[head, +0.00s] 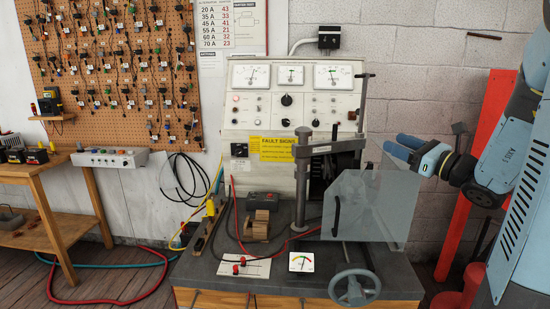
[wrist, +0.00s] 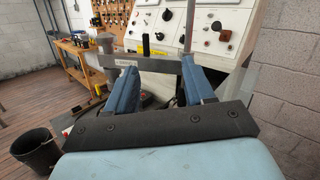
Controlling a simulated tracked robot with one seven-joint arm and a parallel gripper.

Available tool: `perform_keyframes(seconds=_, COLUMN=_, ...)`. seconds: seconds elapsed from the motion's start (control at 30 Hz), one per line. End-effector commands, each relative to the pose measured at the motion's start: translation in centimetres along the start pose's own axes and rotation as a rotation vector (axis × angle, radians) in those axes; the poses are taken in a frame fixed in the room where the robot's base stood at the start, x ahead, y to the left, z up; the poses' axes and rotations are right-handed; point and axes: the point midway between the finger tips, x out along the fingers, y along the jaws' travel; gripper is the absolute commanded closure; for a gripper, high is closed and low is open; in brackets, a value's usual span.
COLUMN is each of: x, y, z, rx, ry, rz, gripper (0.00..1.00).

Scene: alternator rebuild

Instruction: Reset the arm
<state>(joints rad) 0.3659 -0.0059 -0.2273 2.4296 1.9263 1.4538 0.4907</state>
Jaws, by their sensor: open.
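My gripper (head: 402,148) is at the right of the head view, raised above the right side of the test bench and beside the grey control panel (head: 291,97). In the wrist view my gripper (wrist: 161,83) shows two blue fingers standing apart with nothing held between them. Behind the fingers in that view is the grey crossbar (wrist: 150,64) of the bench stand. My blue-grey arm reaches in from the right edge of the head view.
A clear guard (head: 370,205) and a handwheel (head: 355,287) stand on the dark bench top (head: 205,270). A red post (head: 478,170) rises at the right. A wooden table (head: 50,182) is at left. A black bucket (wrist: 36,150) stands on the floor.

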Motion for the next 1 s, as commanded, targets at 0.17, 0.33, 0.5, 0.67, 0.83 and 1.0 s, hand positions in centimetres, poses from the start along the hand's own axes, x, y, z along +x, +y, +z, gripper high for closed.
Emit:
perform_keyframes(seconds=0.17, x=0.7, y=3.6, z=0.6, rx=-0.08, ry=0.052, rz=0.124, gripper=0.47)
perform_keyframes(seconds=0.33, x=0.9, y=8.3, z=0.8, rx=-0.2, ry=0.121, rz=0.286, gripper=0.47)
perform_keyframes(seconds=0.5, x=-0.1, y=14.5, z=0.8, rx=-0.417, ry=0.217, rz=0.528, gripper=0.47)
perform_keyframes(seconds=0.67, x=-2.6, y=19.5, z=0.2, rx=-0.678, ry=0.308, rz=0.766, gripper=0.47)
perform_keyframes(seconds=0.83, x=-6.0, y=22.6, z=-0.7, rx=-0.987, ry=0.395, rz=0.999, gripper=0.47)
perform_keyframes(seconds=1.0, x=-9.4, y=23.5, z=-1.1, rx=-1.327, ry=0.47, rz=1.21, gripper=0.47)
